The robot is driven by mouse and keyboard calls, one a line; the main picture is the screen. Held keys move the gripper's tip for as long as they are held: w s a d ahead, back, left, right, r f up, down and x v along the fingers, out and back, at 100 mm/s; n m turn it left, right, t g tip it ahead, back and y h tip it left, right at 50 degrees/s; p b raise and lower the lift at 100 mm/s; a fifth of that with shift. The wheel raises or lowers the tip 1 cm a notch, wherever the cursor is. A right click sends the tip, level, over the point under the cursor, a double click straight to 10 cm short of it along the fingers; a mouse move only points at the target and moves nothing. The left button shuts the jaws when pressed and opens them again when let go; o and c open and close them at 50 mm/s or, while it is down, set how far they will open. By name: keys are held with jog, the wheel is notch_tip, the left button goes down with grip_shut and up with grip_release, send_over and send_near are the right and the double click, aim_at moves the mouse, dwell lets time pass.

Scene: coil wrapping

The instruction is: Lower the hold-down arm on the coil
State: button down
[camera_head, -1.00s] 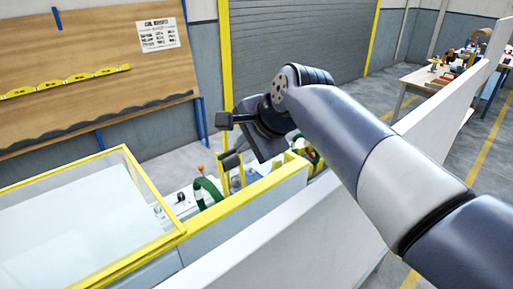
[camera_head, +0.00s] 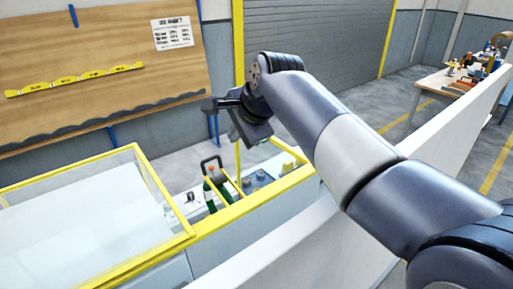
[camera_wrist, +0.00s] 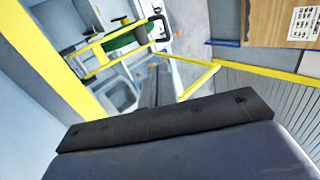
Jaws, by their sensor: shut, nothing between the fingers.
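The green coil (camera_head: 210,197) sits in the yellow-framed machine, partly behind its yellow bars. It also shows in the wrist view (camera_wrist: 122,38). A dark, bent handle (camera_head: 211,162), which looks like the hold-down arm, rises above the coil. In the wrist view a dark handle (camera_wrist: 162,27) stands beside the coil's right end. My gripper (camera_head: 246,128) is shut and empty, above and to the right of the coil. In the wrist view its dark fingers (camera_wrist: 154,75) point toward the handle and appear apart from it. Whether the hold-down arm touches the coil is unclear.
A clear cover with a yellow frame (camera_head: 140,150) lies left of the coil. A long white wall (camera_head: 300,235) runs along the near side. A wooden board (camera_head: 100,60) stands behind. A cluttered table (camera_head: 450,85) is far right.

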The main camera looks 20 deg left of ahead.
jog(key=b+v, duration=0.1)
jog(key=v, duration=0.9)
jog(key=shift+d+r, duration=0.2)
jog(key=shift+a, duration=0.1)
jog(key=d+f+p+x, duration=0.1)
jog(key=x, duration=0.8)
jog(key=shift+s, duration=0.35)
jog(key=shift+d, duration=0.2)
